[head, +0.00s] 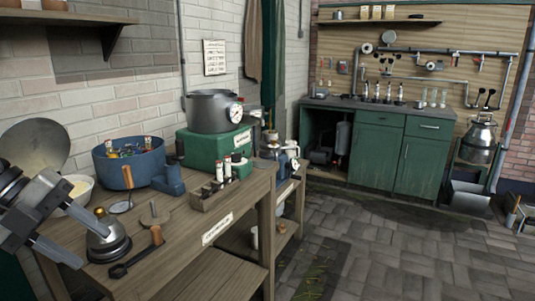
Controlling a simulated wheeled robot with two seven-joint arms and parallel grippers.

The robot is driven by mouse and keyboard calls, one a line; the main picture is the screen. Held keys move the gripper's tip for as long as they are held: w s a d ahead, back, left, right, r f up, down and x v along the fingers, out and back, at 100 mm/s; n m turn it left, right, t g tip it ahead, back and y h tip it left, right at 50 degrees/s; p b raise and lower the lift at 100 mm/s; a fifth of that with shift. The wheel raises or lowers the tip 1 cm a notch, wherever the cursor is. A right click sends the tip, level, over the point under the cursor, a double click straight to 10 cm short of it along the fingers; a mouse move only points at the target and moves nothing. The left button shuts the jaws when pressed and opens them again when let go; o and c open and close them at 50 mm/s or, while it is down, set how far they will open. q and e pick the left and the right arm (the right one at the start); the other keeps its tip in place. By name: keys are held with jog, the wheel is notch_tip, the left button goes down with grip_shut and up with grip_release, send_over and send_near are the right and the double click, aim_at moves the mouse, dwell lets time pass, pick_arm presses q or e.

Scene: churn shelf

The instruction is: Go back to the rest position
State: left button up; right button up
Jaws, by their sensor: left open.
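My left gripper (92,248) is at the lower left, over the left end of the wooden workbench (232,217). Its two fingers are apart, with nothing visibly held between them. A round metal weight-like piece with a brass top (108,243) stands right beside the fingertips; whether they touch it cannot be told. My right gripper is not in view.
On the bench are a blue tub (128,163), a white bowl (77,188), a dark spanner (137,262), a wooden rack (221,194) and a green box (212,152) carrying a metal pot (208,111). Green cabinets (390,150) stand behind. The paved floor (400,255) is largely clear.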

pick_arm(q)
jog(key=s+f+n+t+p, duration=0.1)
jog(key=s+f+n+t, duration=0.1)
jog(key=f+n+t, duration=0.6)
jog(key=s+f+n+t, duration=0.2)
jog(key=f+n+t, duration=0.2)
jog(key=f+n, duration=0.7)
jog(key=s+d+f+n+g+y, duration=0.1)
jog(key=s+d+f+n+y, duration=0.1)
jog(key=s+d+f+n, duration=0.2)
jog(key=s+d+f+n+g+y, duration=0.2)
jog(key=s+d+f+n, duration=0.2)
jog(key=d, duration=0.7)
notch_tip(320, 180, down, 2)
jog(key=shift+s+d+f+n+g+p, duration=0.15)
jog(key=shift+s+n+g+p, duration=0.15)
jog(key=shift+n+p, duration=0.1)
